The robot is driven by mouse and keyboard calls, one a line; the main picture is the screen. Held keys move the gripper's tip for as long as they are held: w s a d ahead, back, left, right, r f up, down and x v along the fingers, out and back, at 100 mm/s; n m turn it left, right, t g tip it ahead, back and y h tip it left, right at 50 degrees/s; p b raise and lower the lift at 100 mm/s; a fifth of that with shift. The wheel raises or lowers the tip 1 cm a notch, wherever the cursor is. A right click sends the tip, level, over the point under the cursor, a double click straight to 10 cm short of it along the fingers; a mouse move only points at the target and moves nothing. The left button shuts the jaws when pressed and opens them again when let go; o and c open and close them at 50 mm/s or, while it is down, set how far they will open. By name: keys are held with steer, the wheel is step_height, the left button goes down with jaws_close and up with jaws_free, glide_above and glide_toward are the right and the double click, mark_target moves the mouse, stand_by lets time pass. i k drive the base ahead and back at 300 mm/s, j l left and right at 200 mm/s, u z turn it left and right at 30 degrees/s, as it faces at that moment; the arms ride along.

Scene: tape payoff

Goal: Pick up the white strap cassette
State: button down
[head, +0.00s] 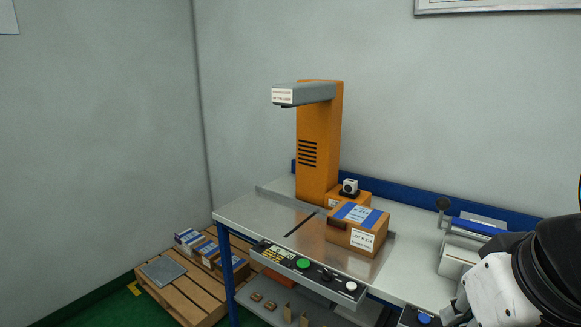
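A small white block-like piece with a dark round mark on its face (350,186) sits in a black holder on top of the low orange housing beside the orange column. It is the thing that looks most like the white strap cassette, but it is too small to be sure. Part of my arm, white and black, fills the lower right corner, to the right of and nearer than this piece. The fingers of my gripper do not show, so whether they are open or shut is hidden.
A brown carton with blue tape (358,230) stands on the metal bench (258,212) in front of the holder. The orange column (320,150) rises behind with a grey overhanging head. A control panel (310,271) lines the front edge. A white roller unit (459,252) stands right.

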mark_target(350, 186)
steer(key=i+j, duration=0.2)
steer(key=i, duration=0.3)
steer(key=i+j, duration=0.2)
steer(key=i, duration=0.3)
steer(key=i+j, duration=0.25)
steer(key=i, duration=0.25)
steer(key=i+j, duration=0.2)
steer(key=i, duration=0.3)
steer(key=l+z, duration=0.05)
